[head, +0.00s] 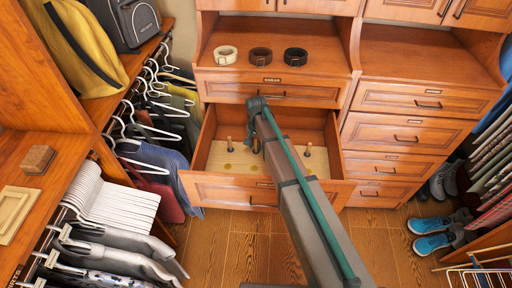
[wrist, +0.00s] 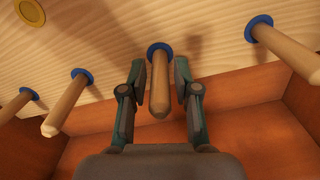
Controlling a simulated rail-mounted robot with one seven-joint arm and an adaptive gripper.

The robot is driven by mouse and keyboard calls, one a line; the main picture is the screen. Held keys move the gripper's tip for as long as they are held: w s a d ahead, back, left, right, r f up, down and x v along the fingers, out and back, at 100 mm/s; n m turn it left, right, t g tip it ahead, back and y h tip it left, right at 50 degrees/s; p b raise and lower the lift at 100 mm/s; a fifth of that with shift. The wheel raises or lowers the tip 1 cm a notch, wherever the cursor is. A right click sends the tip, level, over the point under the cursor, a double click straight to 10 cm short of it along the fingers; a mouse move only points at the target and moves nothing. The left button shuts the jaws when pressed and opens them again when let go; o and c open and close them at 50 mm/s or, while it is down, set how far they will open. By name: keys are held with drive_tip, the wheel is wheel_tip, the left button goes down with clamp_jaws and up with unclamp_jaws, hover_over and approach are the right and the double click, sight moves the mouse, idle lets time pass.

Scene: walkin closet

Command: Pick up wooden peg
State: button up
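In the wrist view, a wooden peg (wrist: 159,95) stands out from a pale board (wrist: 110,30), with a blue ring at its base. My gripper (wrist: 160,78) is open, with one finger on each side of this peg. Gaps show between the peg and both fingers. Other similar pegs stand to the left (wrist: 65,105) and right (wrist: 285,50). In the head view, the board (head: 218,158) lies in an open drawer (head: 225,190), with pegs at left (head: 230,144) and right (head: 308,150). My arm partly hides the middle of the board there.
The drawer's wooden walls surround the board, and one wall (wrist: 235,95) is close behind the pegs in the wrist view. A yellow disc (wrist: 30,12) is on the board. Several belts (head: 261,54) lie on the shelf above. Hanging clothes (head: 150,165) crowd the drawer's left side.

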clamp_jaws()
drive_tip(key=shift+r, duration=0.1)
